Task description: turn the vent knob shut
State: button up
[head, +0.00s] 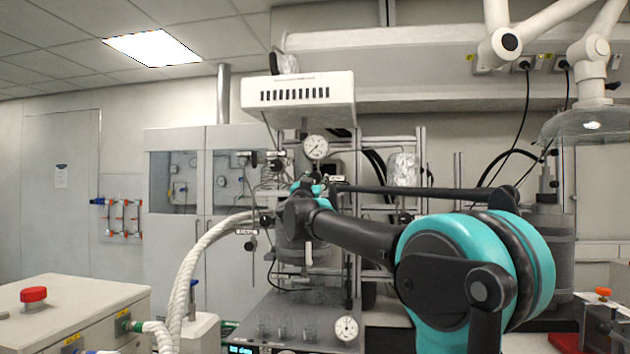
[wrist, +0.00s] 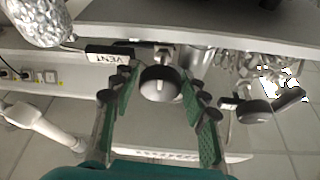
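The vent knob (wrist: 160,84) is a round dark-grey knob with a short pale line on its face, in the middle of the wrist view. The line runs roughly up and down in that picture. A white plate reading VENT (wrist: 108,57) is beside it. My gripper (wrist: 157,77) is open, with one green-padded finger on each side of the knob. A small gap shows at the left finger; I cannot tell whether the right finger touches. In the head view my gripper (head: 318,186) is at the reactor's upper front, and the arm hides the knob.
A second dark knob (wrist: 255,111) with its own small label is to the right in the wrist view. A foil-wrapped part (wrist: 42,20) is at upper left. In the head view a pressure gauge (head: 315,147) is just above my gripper, and a white hose (head: 200,250) is to the left.

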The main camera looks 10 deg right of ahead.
jog(key=c, duration=0.7)
jog(key=shift+m, duration=0.5)
jog(key=m+g+h, duration=0.1)
jog(key=m, duration=0.1)
jog(key=m+g+h, duration=0.1)
jog(key=m, duration=0.2)
jog(key=m+g+h, duration=0.1)
jog(key=m, duration=0.2)
jog(key=m+g, duration=0.1)
jog(key=m, duration=0.2)
jog(key=shift+h, duration=0.4)
jog(key=m+g, duration=0.2)
jog(key=m, duration=0.3)
jog(key=m+g+y, duration=0.1)
jog(key=m, duration=0.3)
jog(key=shift+m+g, duration=0.3)
jog(key=shift+m, duration=0.1)
